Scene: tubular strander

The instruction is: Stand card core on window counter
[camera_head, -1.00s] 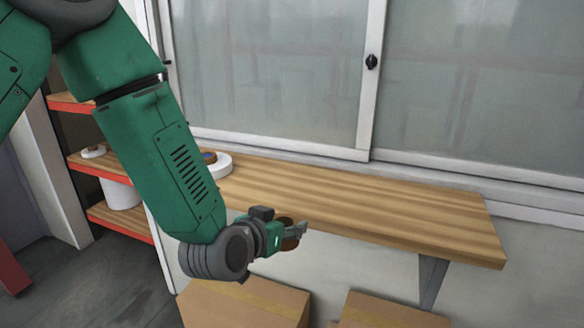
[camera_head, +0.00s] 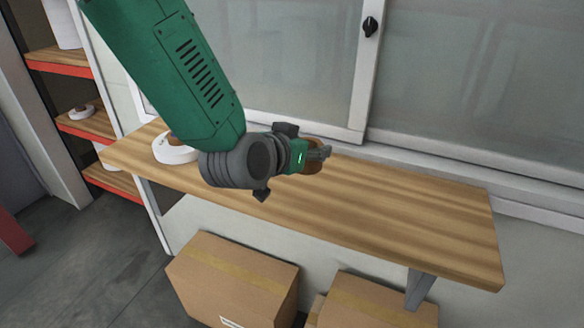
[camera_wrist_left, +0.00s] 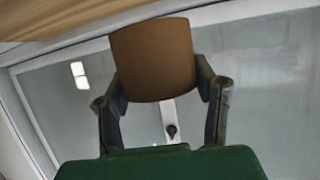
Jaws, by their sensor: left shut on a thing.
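The card core (camera_wrist_left: 152,60) is a short brown cylinder between the two fingers of my left gripper (camera_wrist_left: 160,88) in the left wrist view. My left gripper is shut on it. In the head view my left gripper (camera_head: 318,156) is over the window counter (camera_head: 400,210), a striped wooden shelf below the window. The core (camera_head: 312,168) shows there only in part, behind the fingers. I cannot tell the exact gap between core and counter. My right gripper is not in view.
A white roll (camera_head: 174,151) lies on the counter's left part, partly behind my arm. The counter's right part is clear. Cardboard boxes (camera_head: 235,280) stand on the floor below. A shelf rack (camera_head: 85,125) is at the left. The sliding window (camera_head: 470,90) is behind.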

